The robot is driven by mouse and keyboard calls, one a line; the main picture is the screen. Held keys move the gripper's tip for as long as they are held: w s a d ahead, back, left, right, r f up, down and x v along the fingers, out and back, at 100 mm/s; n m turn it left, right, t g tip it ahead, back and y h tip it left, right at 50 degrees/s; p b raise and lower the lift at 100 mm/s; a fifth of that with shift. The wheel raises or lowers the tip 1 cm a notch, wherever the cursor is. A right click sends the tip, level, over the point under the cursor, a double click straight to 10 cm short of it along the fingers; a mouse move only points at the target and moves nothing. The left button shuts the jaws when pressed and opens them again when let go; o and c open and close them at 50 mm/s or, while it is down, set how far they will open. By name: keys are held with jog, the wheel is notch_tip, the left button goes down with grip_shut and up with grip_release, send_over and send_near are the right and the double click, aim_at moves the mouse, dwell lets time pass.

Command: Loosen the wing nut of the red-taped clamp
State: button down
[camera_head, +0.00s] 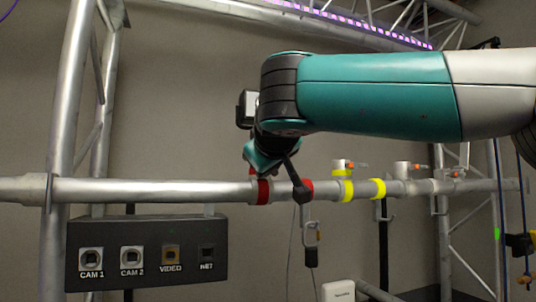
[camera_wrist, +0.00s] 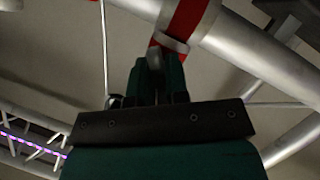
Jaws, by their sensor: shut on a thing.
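Two bands of red tape (camera_head: 263,191) circle the horizontal pipe (camera_head: 150,191), with my arm's end in front of the stretch between them. The red-taped clamp is mostly hidden there in the head view. In the wrist view, red tape (camera_wrist: 187,20) wraps the pipe, with a grey metal piece of the clamp (camera_wrist: 173,43) below it. My gripper (camera_wrist: 155,66) is shut on a small pale piece at the clamp, which fits the wing nut (camera_wrist: 154,57). The fingers cover most of it, so its angle cannot be told.
To the right, a yellow-taped clamp (camera_head: 342,168) with an orange-tipped nut and further clamps (camera_head: 403,170) sit on the same pipe. A dark socket panel (camera_head: 146,252) hangs below left. A hook-like fitting (camera_head: 311,236) hangs under the pipe. Truss uprights (camera_head: 75,100) stand left.

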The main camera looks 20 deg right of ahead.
jog(key=n+t+h+p, duration=0.1)
jog(key=n+h+p, duration=0.1)
jog(key=n, duration=0.2)
jog(key=shift+n, duration=0.3)
jog(key=shift+h, duration=0.3)
dwell(0.3)
jog(key=c, duration=1.1)
grip_release()
jog(key=shift+a, duration=0.1)
